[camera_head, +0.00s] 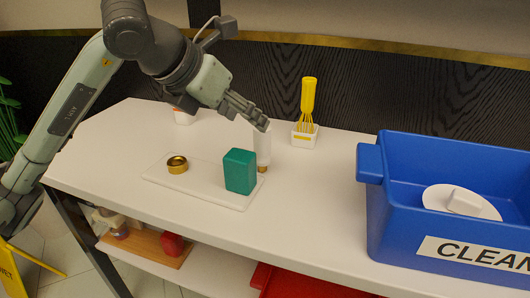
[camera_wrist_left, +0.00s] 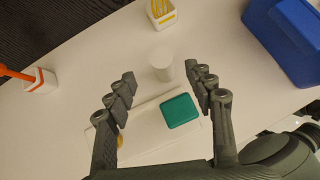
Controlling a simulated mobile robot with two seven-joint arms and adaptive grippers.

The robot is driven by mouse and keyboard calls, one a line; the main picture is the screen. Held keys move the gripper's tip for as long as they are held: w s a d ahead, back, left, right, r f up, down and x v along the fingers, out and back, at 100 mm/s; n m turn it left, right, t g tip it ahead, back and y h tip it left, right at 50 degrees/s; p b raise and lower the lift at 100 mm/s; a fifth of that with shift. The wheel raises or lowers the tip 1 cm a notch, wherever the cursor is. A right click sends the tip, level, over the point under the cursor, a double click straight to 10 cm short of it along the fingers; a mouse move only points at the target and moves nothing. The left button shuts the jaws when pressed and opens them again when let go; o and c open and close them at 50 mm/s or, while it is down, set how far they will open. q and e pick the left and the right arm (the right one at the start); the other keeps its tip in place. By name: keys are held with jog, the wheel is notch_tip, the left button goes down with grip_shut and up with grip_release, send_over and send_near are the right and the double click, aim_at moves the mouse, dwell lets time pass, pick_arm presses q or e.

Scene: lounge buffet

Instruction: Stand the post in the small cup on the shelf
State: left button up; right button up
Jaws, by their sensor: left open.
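The post is a white cylinder with a brass-coloured foot (camera_head: 263,152), upright at the far right edge of a thin white board (camera_head: 205,188). The wrist view shows its pale top (camera_wrist_left: 162,66). A small brass cup (camera_head: 177,165) sits on the board's left part; in the wrist view it is mostly hidden behind a finger. A green block (camera_head: 240,171) stands on the board's right part, in front of the post. My left gripper (camera_head: 257,118) is open above the post, its fingertips either side of it in the wrist view (camera_wrist_left: 163,76). I cannot tell whether they touch.
A yellow whisk (camera_head: 308,95) stands in a white holder behind the post. An orange-handled tool (camera_wrist_left: 18,73) stands in another holder. A blue bin (camera_head: 376,205) with white dishes fills the right side. The white tabletop (camera_head: 300,225) in front is clear.

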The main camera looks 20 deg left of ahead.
aim_at(262, 141)
pick_arm(q)
jog(key=p+x, duration=0.1)
jog(key=x, duration=0.6)
jog(key=shift+w+d+f, duration=0.2)
jog(key=shift+d+f, duration=0.05)
jog(key=shift+f, duration=0.05)
pick_arm(e)
notch_tip(262, 141, down, 2)
jog(key=shift+s+f, duration=0.1)
pick_arm(q)
grip_shut()
jog(key=shift+r, duration=0.15)
